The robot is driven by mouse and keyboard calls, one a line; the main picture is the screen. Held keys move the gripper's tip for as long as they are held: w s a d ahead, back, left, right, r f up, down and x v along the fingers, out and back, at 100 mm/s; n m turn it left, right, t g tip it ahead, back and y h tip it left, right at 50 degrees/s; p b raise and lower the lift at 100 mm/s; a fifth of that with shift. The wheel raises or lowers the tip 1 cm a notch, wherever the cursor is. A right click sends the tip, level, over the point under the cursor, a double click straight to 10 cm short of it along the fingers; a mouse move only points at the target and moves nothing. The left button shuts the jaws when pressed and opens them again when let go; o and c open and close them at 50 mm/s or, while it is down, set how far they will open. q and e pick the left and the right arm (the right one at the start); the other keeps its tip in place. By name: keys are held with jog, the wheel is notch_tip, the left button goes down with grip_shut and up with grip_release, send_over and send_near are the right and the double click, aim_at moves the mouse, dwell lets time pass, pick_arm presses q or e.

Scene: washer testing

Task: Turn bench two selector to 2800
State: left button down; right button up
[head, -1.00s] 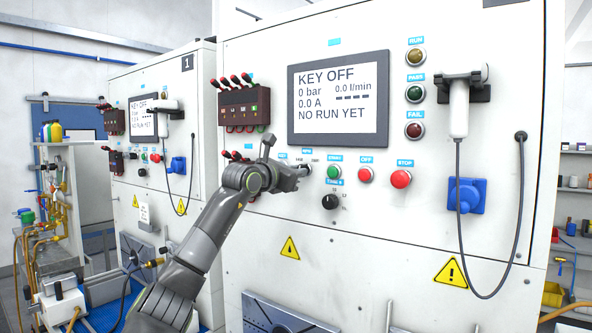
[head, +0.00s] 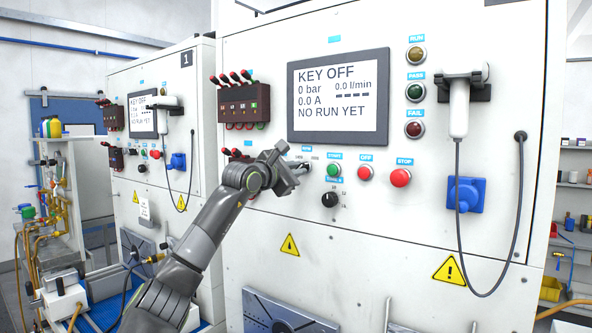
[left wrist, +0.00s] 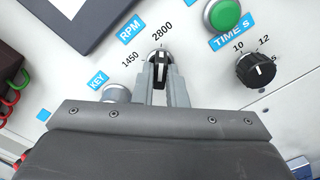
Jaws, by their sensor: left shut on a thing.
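The RPM selector (left wrist: 158,57) is a small dark knob with a light mark on the front of the large near bench (head: 330,250). Its blue RPM label (left wrist: 130,30) and the figures 1450 and 2800 show in the left wrist view. The mark points roughly up towards 2800 there, but the fingers partly cover the knob. My left gripper (left wrist: 159,75) has its two fingers closed around the knob. In the head view the left gripper (head: 297,168) is against the panel and hides the selector. My right gripper is out of view.
The screen (head: 338,97) reads KEY OFF and NO RUN YET. Close by are the KEY knob (left wrist: 116,93), the green START button (head: 334,170), the TIME S knob (head: 330,199), and the red OFF (head: 365,173) and STOP (head: 401,178) buttons. Bench 1 (head: 190,90) stands at left.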

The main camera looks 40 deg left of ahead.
pick_arm(q)
jog(key=shift+f, duration=0.1)
jog(key=c, duration=1.5)
grip_release()
jog(key=shift+o, duration=0.2)
jog(key=s+d+b, duration=0.2)
jog(key=s+b, duration=1.1)
jog(key=s, duration=0.4)
jog(key=shift+s+b, duration=0.2)
jog(key=shift+b, duration=0.15)
